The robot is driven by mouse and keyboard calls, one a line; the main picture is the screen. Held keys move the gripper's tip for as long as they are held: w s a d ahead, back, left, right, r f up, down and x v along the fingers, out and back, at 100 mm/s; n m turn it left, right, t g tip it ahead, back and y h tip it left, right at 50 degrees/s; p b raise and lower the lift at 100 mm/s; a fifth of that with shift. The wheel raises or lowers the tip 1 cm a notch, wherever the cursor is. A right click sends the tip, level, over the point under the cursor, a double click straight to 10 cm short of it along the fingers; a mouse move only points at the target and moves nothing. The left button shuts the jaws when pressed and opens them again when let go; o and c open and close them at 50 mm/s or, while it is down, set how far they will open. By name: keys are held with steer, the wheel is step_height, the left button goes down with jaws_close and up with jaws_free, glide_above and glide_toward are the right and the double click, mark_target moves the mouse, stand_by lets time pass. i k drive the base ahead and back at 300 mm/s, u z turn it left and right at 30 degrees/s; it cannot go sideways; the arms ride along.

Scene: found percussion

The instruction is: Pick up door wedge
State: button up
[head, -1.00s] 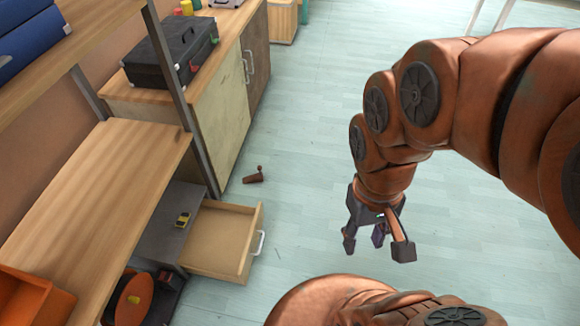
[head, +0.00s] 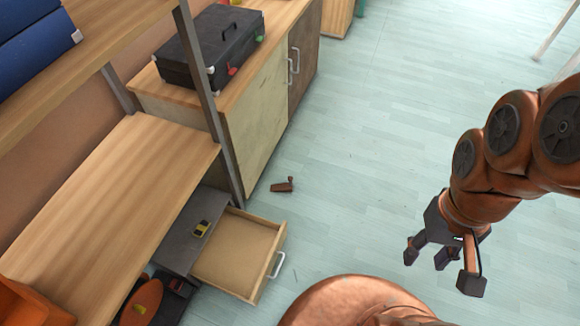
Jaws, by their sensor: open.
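A small brown door wedge (head: 283,186) lies on the pale floor, in front of the cabinet and beyond the open drawer. My gripper (head: 444,266) hangs over the floor at the right of the head view, well to the right of the wedge and nearer to me. Its dark fingers are spread apart, with nothing between them. It is not touching the wedge.
An open, empty wooden drawer (head: 238,256) juts out over the floor. A wooden shelf unit (head: 115,190) and a cabinet (head: 262,125) line the left side. A black case (head: 212,48) sits on the cabinet. The floor (head: 395,130) around the wedge is mostly clear.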

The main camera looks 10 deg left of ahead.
mark_target(284, 187)
steer(key=i, duration=1.1)
steer(key=u, duration=2)
